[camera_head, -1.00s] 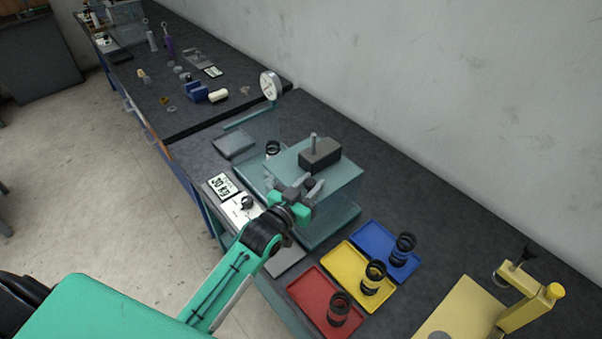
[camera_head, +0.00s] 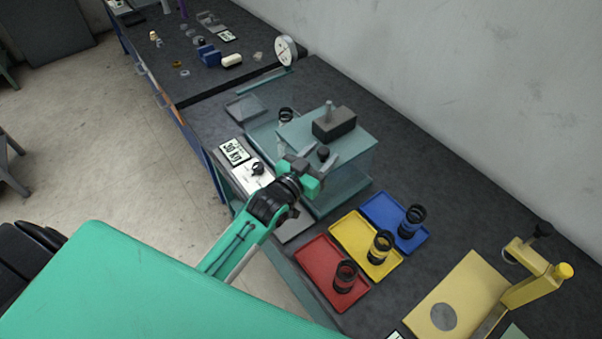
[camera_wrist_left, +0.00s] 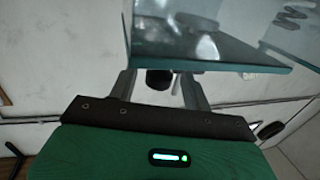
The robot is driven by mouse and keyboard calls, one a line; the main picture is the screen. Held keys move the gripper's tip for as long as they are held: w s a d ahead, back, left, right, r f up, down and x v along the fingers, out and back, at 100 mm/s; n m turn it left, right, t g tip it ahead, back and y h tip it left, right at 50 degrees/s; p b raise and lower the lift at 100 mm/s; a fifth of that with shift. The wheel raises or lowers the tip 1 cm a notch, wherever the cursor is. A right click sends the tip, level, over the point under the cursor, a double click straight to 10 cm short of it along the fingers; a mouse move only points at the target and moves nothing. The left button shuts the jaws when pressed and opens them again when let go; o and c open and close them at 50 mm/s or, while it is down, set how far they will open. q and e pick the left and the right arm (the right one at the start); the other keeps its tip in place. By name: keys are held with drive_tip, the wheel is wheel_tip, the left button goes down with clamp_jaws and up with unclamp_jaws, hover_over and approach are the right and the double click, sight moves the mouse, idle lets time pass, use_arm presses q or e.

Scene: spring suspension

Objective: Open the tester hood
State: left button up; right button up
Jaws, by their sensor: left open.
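The tester hood (camera_head: 353,145) is a clear, bluish glass box on the bench, with a dark block (camera_head: 334,123) and a short post on top. It also fills the top of the left wrist view (camera_wrist_left: 220,48). A small black knob (camera_head: 323,152) shows at its near side. My left gripper (camera_head: 318,161) is open at that side, with its fingers around the knob. In the left wrist view, the knob (camera_wrist_left: 158,79) sits between the two fingers. I cannot tell whether the fingers touch it. My right gripper is not in view.
Red (camera_head: 321,253), yellow (camera_head: 352,238) and blue (camera_head: 378,209) trays with dark springs lie right of the hood. A yellow press (camera_head: 532,283) stands at the lower right. A display panel (camera_head: 234,152) lies left of the gripper. A round dial gauge (camera_head: 286,50) stands behind.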

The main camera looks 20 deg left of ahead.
use_arm(q)
drive_tip(key=b+v, duration=0.3)
drive_tip(key=v, duration=0.9)
drive_tip(key=shift+s+b, duration=0.3)
drive_tip(key=shift+b, duration=0.1)
